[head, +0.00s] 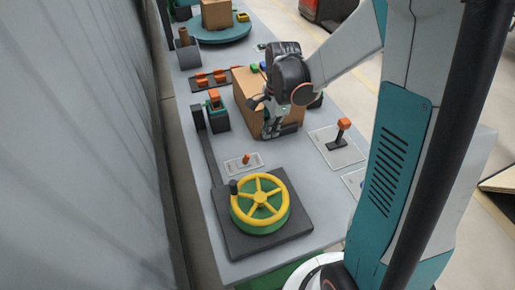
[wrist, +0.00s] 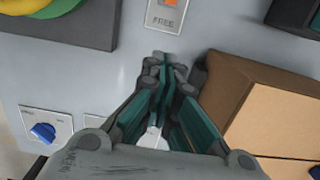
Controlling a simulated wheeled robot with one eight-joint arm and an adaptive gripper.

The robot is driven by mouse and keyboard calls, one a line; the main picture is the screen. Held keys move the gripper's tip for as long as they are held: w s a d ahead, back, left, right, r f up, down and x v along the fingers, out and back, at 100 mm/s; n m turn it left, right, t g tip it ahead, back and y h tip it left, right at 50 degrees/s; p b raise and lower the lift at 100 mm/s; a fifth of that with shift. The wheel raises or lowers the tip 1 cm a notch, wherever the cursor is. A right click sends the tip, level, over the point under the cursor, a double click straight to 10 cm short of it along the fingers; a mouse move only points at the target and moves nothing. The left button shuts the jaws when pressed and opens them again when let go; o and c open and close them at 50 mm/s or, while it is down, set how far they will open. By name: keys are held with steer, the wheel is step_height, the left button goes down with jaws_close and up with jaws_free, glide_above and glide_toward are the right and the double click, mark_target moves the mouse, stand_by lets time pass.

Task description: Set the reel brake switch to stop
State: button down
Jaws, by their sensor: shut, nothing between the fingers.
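The reel brake switch is a small plate with a short orange-red lever (head: 246,159), on the table just beyond the handwheel. In the wrist view its plate (wrist: 165,21) is cut off by the top edge, with part of the orange lever and the word FREE showing. The STOP marking is not in view. My gripper (head: 270,132) is shut and empty, pointing down beside the cardboard box. In the wrist view its fingertips (wrist: 166,62) are together, a little below the FREE label in the picture and apart from the lever.
A yellow handwheel (head: 259,198) on a dark base stands in front. The cardboard box (wrist: 270,105) is close beside my fingers. An orange-topped lever (head: 343,125) stands at right; a blue knob (wrist: 43,132) is at lower left in the wrist view. A dark holder (head: 217,120) stands behind the switch.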

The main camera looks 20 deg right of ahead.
mark_target(266, 157)
steer(key=f+b, duration=0.1)
steer(key=f, duration=0.2)
steer(key=f+b, duration=0.1)
steer(key=f, duration=0.2)
steer(key=a+f+b, duration=0.1)
steer(key=f, duration=0.3)
steer(key=shift+f+b, duration=0.1)
steer(key=shift+b, duration=0.2)
steer(key=a, duration=0.1)
steer(key=a+r, duration=0.1)
steer(key=shift+a+r, duration=0.25)
steer(key=shift+a, duration=0.15)
steer(key=shift+a+r, duration=0.2)
steer(key=shift+a, duration=0.15)
steer(key=shift+a+r+h, duration=0.3)
steer(key=shift+a+h, duration=0.1)
steer(key=shift+h, duration=0.4)
steer(key=shift+a+r+h+b, duration=0.4)
steer(key=shift+a+h, duration=0.4)
steer(key=shift+h, duration=0.6)
steer(key=shift+a+r, duration=0.25)
steer(key=shift+a, duration=0.05)
steer(key=shift+r, duration=0.1)
